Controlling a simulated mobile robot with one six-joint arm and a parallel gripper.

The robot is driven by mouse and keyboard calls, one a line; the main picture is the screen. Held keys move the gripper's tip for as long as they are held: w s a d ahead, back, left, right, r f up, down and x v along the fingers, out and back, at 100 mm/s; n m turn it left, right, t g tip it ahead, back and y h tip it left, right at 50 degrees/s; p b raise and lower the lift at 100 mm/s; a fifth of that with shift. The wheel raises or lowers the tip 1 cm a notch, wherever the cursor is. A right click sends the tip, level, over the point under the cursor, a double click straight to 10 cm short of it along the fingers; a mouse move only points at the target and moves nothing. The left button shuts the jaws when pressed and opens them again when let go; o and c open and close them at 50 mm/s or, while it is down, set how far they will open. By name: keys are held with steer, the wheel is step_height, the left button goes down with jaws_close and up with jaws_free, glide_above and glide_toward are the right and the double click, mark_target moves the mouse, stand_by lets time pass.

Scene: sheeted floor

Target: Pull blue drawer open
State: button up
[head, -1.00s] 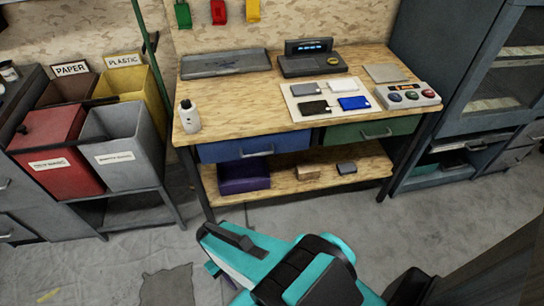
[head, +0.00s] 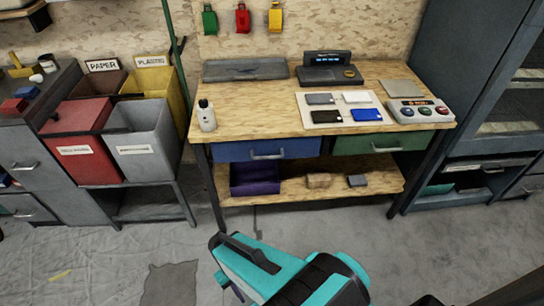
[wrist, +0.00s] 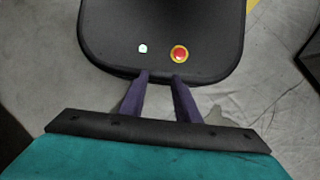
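The blue drawer (head: 230,151) is at the left under the wooden workbench top, and its front looks flush with the frame. Its grey bar handle (head: 267,156) is at the middle of the front. My gripper (wrist: 160,78) shows in the wrist view with its two dark purple fingers apart and nothing between them. It points down over a dark rounded panel. In the head view my teal arm is in the lower middle, in front of the bench and apart from the drawer. The fingertips are mostly hidden there.
A green drawer (head: 390,142) is right of the blue one. A purple box (head: 254,181) sits on the lower shelf (head: 340,190). A white bottle (head: 206,117) stands at the bench top's left edge. Bins (head: 143,150) stand left; a grey cabinet (head: 440,70) right. Floor before the bench is clear.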

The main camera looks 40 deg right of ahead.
steer(key=shift+w, duration=0.1)
steer(key=w+d+r+m+t+y, duration=0.1)
steer(key=w+r+m+y, duration=0.1)
steer(key=w+m+y, duration=0.15)
steer(key=w+r+m+t+y, duration=0.1)
steer(key=w+r+m+y, duration=0.15)
steer(key=w, duration=0.25)
steer(key=w+d+r+m+t+y+p, duration=0.1)
steer(key=w+d+r+m+t+y, duration=0.1)
steer(key=w+d+r+m+t, duration=0.3)
steer(key=w+d+r+y+p, duration=0.1)
steer(key=w+d+r+y, duration=0.2)
steer(key=d, duration=0.4)
steer(key=d+r+m+t, duration=0.2)
steer(key=d+r, duration=0.4)
steer(key=d, duration=0.3)
steer(key=d+r+m+t+h, duration=0.1)
steer(key=d+r+m+t, duration=0.1)
steer(key=d+r+t, duration=0.3)
steer(key=d+r+m+t+h, duration=0.1)
steer(key=d+r+t, duration=0.3)
steer(key=d, duration=1)
step_height(320, 180, up, 3)
steer(key=shift+s+r+m+p, duration=0.15)
steer(key=shift+s+m+p, duration=0.3)
steer(key=shift+m, duration=0.25)
steer(key=shift+a, duration=0.1)
